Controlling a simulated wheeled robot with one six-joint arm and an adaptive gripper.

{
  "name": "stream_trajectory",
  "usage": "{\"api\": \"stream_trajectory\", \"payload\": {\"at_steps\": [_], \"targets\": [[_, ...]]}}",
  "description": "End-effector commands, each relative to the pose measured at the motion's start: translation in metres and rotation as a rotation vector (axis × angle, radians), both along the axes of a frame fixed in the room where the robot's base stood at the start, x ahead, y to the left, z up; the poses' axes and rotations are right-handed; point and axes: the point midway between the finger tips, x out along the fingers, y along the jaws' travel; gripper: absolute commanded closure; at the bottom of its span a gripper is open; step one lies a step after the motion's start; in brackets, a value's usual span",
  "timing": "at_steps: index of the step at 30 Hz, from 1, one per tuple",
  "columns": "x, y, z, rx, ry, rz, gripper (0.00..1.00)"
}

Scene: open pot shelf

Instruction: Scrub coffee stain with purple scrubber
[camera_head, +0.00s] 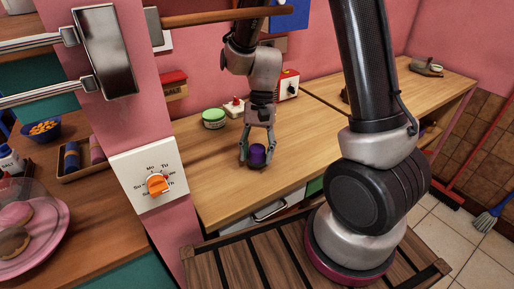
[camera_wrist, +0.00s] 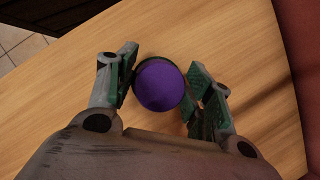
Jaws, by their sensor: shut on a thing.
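The purple scrubber (camera_head: 257,154) is a round knob with a dark lower part, held close over the wooden counter (camera_head: 330,150). My gripper (camera_head: 257,157) points down with its fingers on both sides of the scrubber. In the wrist view the purple top (camera_wrist: 159,84) sits between the green-padded fingers, and my gripper (camera_wrist: 162,88) is shut on it. I cannot tell whether the scrubber's underside touches the counter. No coffee stain can be made out on the visible counter; a patch under the scrubber or gripper would be hidden.
Behind my gripper stand a green-lidded jar (camera_head: 214,118), a small red and white item (camera_head: 234,106) and a white box with a knob (camera_head: 288,84). A pink wall post with an orange dial (camera_head: 157,185) stands at left.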

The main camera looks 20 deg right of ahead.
Motion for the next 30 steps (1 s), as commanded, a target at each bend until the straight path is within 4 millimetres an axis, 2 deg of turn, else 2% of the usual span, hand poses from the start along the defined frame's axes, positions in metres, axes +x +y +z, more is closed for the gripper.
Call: {"api": "stream_trajectory", "payload": {"at_steps": [15,30], "targets": [[0.000,0.000,0.000,0.000,0.000,0.000,0.76],[0.000,0.000,-0.010,0.000,0.000,0.001,0.76]]}}
